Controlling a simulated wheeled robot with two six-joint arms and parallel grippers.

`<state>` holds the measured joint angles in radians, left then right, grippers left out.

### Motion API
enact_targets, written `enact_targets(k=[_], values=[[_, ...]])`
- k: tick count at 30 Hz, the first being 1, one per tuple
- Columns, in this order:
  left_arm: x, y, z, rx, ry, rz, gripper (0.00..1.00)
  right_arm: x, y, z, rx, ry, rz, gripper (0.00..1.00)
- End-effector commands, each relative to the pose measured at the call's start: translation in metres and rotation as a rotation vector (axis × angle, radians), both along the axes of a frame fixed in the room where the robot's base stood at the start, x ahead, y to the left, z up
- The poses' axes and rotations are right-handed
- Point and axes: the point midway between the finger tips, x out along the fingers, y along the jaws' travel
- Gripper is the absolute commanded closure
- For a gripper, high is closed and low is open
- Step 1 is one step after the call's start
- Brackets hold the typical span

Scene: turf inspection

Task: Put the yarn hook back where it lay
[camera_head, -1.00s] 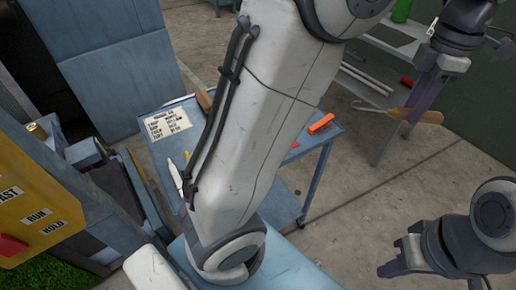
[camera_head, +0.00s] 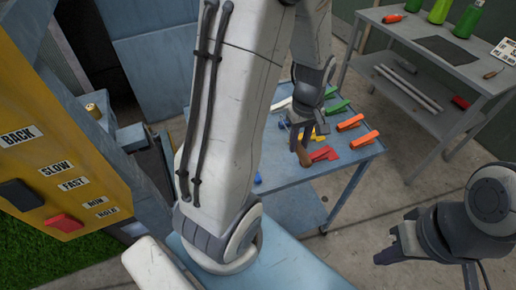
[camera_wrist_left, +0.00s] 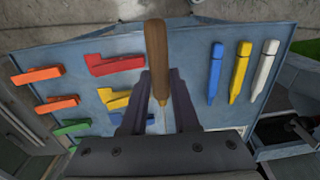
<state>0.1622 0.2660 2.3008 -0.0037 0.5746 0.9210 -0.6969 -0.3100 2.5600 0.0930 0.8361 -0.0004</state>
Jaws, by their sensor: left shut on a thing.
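My left gripper (camera_head: 300,138) is over the blue table and shut on the yarn hook's wooden handle (camera_head: 303,155). In the left wrist view the handle (camera_wrist_left: 155,55) stands out between the fingers (camera_wrist_left: 157,104), above the table top. A short piece of thin metal shaft shows below the handle; the hook end is hidden. In the head view my left arm covers part of the table. My right gripper (camera_head: 390,246) is at the lower right, empty, with its fingers apart.
The blue table (camera_wrist_left: 190,45) carries red (camera_wrist_left: 115,65), orange (camera_wrist_left: 38,75), yellow, green and blue clips, plus blue, yellow and white markers (camera_wrist_left: 264,70). A workbench (camera_head: 440,65) with bottles stands at the back right. A yellow control panel (camera_head: 60,160) is at left.

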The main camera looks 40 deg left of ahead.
Motion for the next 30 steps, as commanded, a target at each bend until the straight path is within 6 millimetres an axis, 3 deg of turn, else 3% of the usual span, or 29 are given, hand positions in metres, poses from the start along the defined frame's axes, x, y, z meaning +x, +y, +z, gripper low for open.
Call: enact_targets(k=[9, 15, 20, 27, 30], values=[[-0.002, 0.071, -0.041, -0.003, 0.006, 0.009, 1.00, 0.000, 0.000, 0.015, 0.000, 0.000, 0.000, 1.00], [-0.002, 0.101, -0.060, -0.001, 0.003, 0.006, 1.00, 0.000, 0.000, 0.021, 0.000, 0.000, -0.001, 1.00], [-0.003, 0.108, -0.068, -0.001, 0.003, 0.004, 1.00, 0.000, 0.000, 0.023, 0.000, 0.000, -0.001, 1.00], [-0.003, 0.108, -0.099, -0.002, 0.003, 0.004, 1.00, 0.000, 0.000, 0.030, 0.000, 0.000, -0.001, 1.00], [-0.003, 0.108, -0.104, 0.000, 0.001, 0.004, 1.00, 0.000, 0.000, 0.031, 0.000, 0.000, -0.001, 1.00]])
